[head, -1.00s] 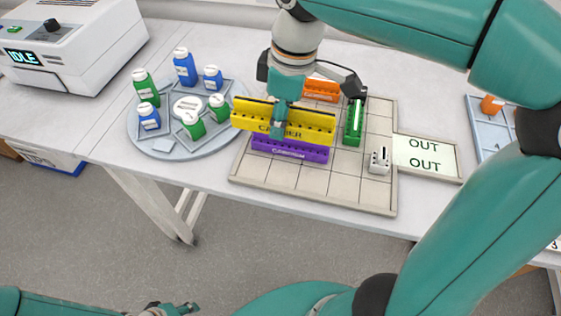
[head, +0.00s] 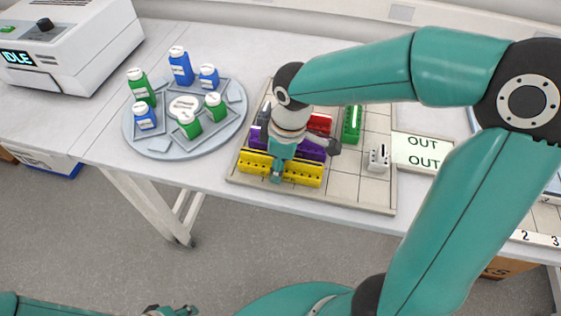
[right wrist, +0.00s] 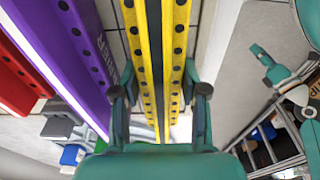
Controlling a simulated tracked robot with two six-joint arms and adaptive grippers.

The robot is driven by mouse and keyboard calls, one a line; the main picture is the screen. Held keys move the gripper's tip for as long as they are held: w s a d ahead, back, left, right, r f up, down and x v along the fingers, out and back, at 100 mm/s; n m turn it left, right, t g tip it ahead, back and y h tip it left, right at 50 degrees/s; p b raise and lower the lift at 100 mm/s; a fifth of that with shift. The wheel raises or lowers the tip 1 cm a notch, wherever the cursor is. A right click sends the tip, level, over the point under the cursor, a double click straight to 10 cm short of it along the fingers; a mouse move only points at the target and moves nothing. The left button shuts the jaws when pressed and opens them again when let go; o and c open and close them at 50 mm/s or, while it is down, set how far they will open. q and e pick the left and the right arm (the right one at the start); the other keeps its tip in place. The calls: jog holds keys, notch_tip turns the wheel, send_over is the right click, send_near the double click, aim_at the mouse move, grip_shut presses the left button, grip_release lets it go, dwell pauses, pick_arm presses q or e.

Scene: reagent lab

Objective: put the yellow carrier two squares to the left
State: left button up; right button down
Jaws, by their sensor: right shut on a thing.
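The yellow carrier (head: 302,172) is a long bar with a row of holes, at the front left of the gridded board (head: 345,192). My right gripper (head: 279,170) is shut across its middle from above. In the right wrist view the carrier (right wrist: 154,45) runs between the two fingers (right wrist: 160,105). It is low, in front of the purple carrier (head: 311,150) and parallel to it. I cannot tell whether it touches the board. Only a small part of my left gripper (head: 172,310) shows at the bottom edge, and its jaws are unclear.
A red carrier (head: 320,123) lies behind the purple one, partly hidden by my arm. A green carrier (head: 352,125) and a small white piece (head: 379,157) stand on the right side of the board. A round bottle tray (head: 165,147) stands close on the left. The board's front right squares are clear.

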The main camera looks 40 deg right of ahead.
jog(key=c, duration=0.9)
grip_release()
jog(key=shift+r, duration=0.2)
jog(key=r, duration=0.7)
jog(key=s+d+r, duration=0.1)
jog(key=r, duration=0.3)
jog(key=shift+r+p, duration=0.35)
jog(key=shift+p, duration=0.05)
